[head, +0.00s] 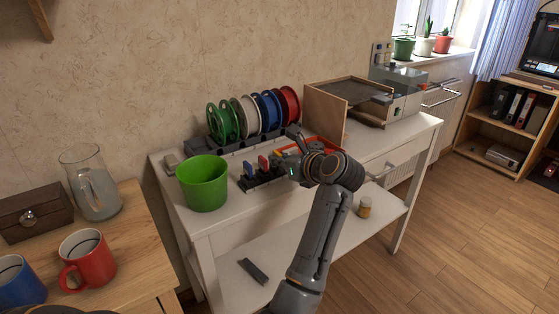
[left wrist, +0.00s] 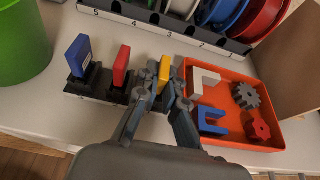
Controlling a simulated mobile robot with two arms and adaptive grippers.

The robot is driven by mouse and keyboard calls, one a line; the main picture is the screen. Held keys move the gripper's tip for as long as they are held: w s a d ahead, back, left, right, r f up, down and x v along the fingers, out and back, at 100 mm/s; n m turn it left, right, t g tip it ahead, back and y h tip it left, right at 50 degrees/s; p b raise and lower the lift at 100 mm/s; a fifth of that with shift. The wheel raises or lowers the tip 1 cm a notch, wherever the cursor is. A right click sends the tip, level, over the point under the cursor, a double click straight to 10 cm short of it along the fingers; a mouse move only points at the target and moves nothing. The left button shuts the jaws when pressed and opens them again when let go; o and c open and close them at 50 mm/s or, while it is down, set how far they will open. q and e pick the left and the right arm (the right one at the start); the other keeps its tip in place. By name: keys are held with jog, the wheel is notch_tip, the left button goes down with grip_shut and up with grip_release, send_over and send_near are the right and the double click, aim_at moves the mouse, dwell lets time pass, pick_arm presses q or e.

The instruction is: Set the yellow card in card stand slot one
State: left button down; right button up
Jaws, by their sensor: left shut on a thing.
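The yellow card (left wrist: 164,68) is upright between the fingertips of my left gripper (left wrist: 161,88) in the left wrist view, and the gripper is shut on it. In the head view my left gripper (head: 282,166) is at the right end of the black card stand (head: 262,182). The stand also shows in the left wrist view (left wrist: 101,86). A blue card (left wrist: 79,56) and a red card (left wrist: 122,65) stand upright in it, left of the yellow card. The fingers hide the yellow card's lower edge, so I cannot tell whether it is seated in a slot.
A green bucket (head: 203,184) is left of the stand. A numbered rack (left wrist: 150,19) of spools is behind. A wooden panel (head: 325,113) stands at right.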

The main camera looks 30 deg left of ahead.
aim_at(279, 154)
pick_arm(q)
jog(key=shift+r, duration=0.1)
jog(key=c, duration=1.4)
grip_release()
notch_tip(279, 154, up, 10)
jog(key=shift+a, duration=0.1)
